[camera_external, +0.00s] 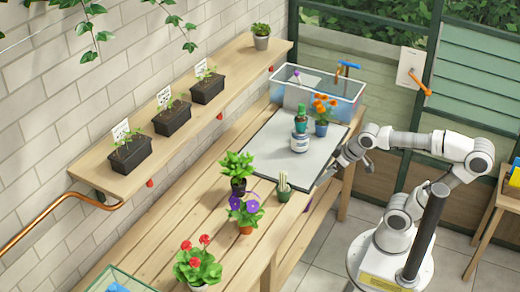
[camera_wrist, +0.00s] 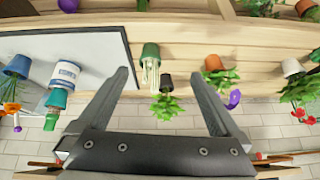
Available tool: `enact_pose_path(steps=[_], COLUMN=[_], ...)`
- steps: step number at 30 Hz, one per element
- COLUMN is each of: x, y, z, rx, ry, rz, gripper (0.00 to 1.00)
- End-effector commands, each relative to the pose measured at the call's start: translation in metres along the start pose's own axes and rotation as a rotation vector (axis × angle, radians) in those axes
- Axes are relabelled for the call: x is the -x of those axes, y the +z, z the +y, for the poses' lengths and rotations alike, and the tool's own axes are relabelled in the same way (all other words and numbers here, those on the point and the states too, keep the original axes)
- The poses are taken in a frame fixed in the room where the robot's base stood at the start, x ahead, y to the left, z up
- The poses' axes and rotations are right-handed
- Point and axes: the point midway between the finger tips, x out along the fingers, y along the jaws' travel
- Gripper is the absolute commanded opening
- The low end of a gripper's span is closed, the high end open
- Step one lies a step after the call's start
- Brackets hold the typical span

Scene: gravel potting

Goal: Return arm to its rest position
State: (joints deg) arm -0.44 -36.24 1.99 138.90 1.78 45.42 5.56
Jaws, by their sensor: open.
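My gripper (camera_external: 340,168) is at the right edge of the potting bench, beside the grey mat (camera_external: 262,165). In the wrist view my gripper (camera_wrist: 158,82) has its two fingers spread wide with nothing between their tips. A white jar with a blue label (camera_external: 299,144) stands on the mat, with a green-topped item (camera_external: 301,121) close behind it. A blue pot of orange flowers (camera_external: 321,128) is at the mat's far right. A green pot of white stakes (camera_external: 284,191) stands by the mat's near corner; it also shows beyond the fingers in the wrist view (camera_wrist: 150,52).
A clear bin (camera_external: 345,88) with tools is at the bench's back end. A black-potted plant (camera_external: 238,184), a purple flower pot (camera_external: 245,227) and a red flower plant (camera_external: 197,268) line the bench front. A wall shelf (camera_external: 235,60) holds planters. A small wooden table (camera_external: 508,200) is at right.

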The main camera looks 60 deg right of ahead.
Motion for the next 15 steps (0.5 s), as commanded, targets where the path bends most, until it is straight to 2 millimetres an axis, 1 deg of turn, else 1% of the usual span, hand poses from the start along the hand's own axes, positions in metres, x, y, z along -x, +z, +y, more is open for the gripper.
enact_pose_path(steps=[1, 4, 5, 6, 11, 15], x=[0.012, 0.025, 0.032, 0.041, 0.070, 0.099], y=[0.011, 0.038, 0.039, 0.029, 0.011, -0.008], z=[0.007, 0.019, 0.020, 0.018, 0.016, 0.014], rx=[0.023, 0.073, 0.083, 0.081, 0.079, 0.078], ry=[0.010, 0.026, 0.028, 0.027, 0.027, 0.026], rz=[-0.015, -0.058, -0.066, -0.066, -0.066, -0.065], gripper=[1.00, 1.00, 1.00, 1.00, 1.00, 1.00])
